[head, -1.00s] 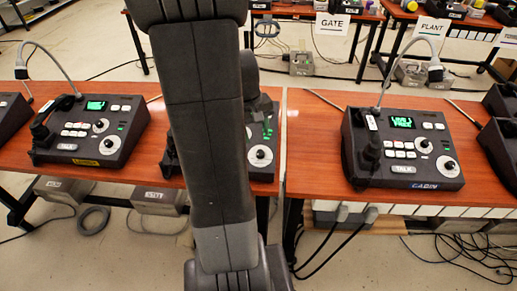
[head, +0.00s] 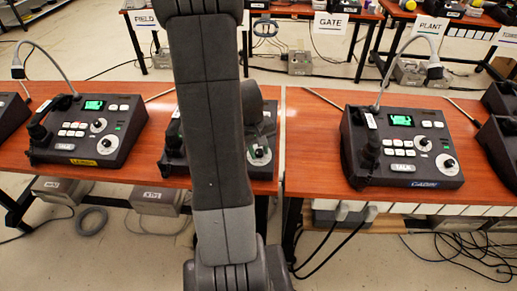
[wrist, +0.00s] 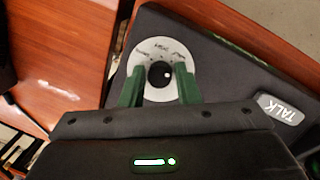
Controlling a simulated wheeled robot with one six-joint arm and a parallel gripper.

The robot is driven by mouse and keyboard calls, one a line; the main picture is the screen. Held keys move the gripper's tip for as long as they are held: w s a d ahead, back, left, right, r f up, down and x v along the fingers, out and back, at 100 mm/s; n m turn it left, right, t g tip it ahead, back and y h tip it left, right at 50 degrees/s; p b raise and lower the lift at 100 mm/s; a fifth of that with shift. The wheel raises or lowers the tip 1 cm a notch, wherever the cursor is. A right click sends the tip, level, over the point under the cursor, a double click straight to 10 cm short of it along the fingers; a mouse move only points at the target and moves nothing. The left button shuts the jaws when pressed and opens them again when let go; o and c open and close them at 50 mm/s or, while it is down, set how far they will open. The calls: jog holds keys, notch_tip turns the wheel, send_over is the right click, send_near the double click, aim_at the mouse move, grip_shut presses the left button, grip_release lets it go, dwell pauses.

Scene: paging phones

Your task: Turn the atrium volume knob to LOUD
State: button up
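In the wrist view a round black knob (wrist: 160,74) with a light dot sits on a white dial (wrist: 157,50) with small printed labels, too blurred to read. My gripper (wrist: 163,78) has two green fingers standing apart, one on each side of this knob, with a thin gap showing at each side. In the head view my arm covers most of this middle phone console (head: 172,150); its white dial (head: 259,153) shows at the arm's right. Its name plate is hidden, so I cannot read whether it is the atrium one.
A console (head: 85,130) with a yellow label stands to the left and the cabin console (head: 402,145) to the right, each with a handset and knobs. A TALK button (wrist: 280,108) lies beside the dial. A gap parts the two wooden tables.

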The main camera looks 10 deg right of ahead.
jog(key=c, duration=0.5)
jog(key=m, duration=0.3)
jog(key=shift+y+b, duration=0.3)
jog(key=shift+y, duration=0.1)
jog(key=shift+c, duration=0.2)
jog(key=o, duration=1)
jog(key=shift+r, duration=0.15)
notch_tip(320, 180, up, 14)
jog(key=a, duration=0.1)
jog(key=shift+a+f+p, duration=0.15)
jog(key=shift+f+p, duration=0.1)
jog(key=shift+p, duration=0.15)
jog(key=shift+s, duration=0.1)
